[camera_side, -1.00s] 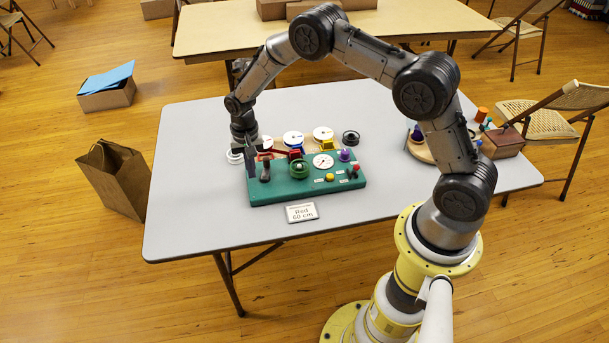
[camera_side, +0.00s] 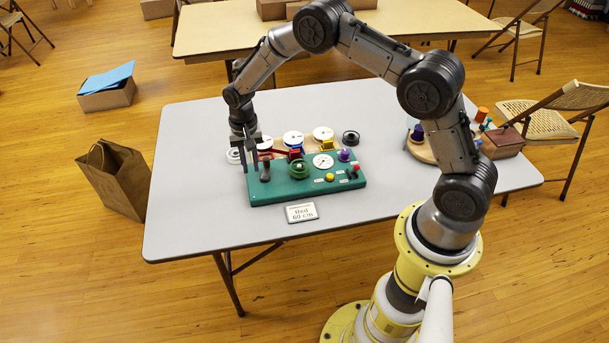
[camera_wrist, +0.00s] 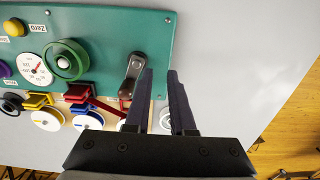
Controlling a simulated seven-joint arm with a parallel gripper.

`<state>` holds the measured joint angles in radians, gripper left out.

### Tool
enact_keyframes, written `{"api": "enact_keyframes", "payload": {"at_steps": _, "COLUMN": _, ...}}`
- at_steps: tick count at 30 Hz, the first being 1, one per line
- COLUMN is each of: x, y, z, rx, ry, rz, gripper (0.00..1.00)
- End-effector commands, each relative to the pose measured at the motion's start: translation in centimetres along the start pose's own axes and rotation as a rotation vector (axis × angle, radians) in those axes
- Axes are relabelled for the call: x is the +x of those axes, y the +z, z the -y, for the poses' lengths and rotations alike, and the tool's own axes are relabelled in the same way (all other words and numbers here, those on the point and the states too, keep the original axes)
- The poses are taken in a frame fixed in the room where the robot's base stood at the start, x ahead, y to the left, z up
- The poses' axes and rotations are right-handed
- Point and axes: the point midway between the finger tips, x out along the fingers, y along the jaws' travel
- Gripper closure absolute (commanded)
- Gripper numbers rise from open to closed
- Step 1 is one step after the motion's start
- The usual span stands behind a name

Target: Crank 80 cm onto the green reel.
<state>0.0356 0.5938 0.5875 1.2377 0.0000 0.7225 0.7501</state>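The green winding board (camera_side: 285,192) lies on the grey table. It carries a round green reel (camera_side: 300,169), which also shows in the wrist view (camera_wrist: 67,60), and a white dial (camera_wrist: 35,70) with a red needle. A crank with a dark knob (camera_side: 265,172) stands at the board's left end. In the wrist view the crank (camera_wrist: 133,72) lies just left of my fingertips. My gripper (camera_side: 251,170) points down beside the crank. In the wrist view my gripper (camera_wrist: 160,74) has its fingers apart with nothing visible between them.
White spools stand behind the board, with yellow (camera_wrist: 38,101), blue (camera_wrist: 82,108) and red (camera_wrist: 76,93) parts before them. A yellow button (camera_side: 330,178) and purple knob (camera_side: 344,155) sit rightward. A card (camera_side: 301,212) in front reads "Red 60 cm". The table's left side is clear.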

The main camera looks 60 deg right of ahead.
Motion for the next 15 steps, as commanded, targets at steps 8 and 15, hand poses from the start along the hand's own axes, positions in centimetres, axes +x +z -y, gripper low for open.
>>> {"api": "enact_keyframes", "payload": {"at_steps": 8, "x": -2.6, "y": 0.0, "z": 0.0, "rx": 0.0, "ry": -0.001, "rz": -0.001, "gripper": 0.78}}
{"api": "enact_keyframes", "payload": {"at_steps": 15, "x": -4.7, "y": 0.0, "z": 0.0, "rx": 0.0, "ry": -0.001, "rz": -0.002, "gripper": 0.78}}
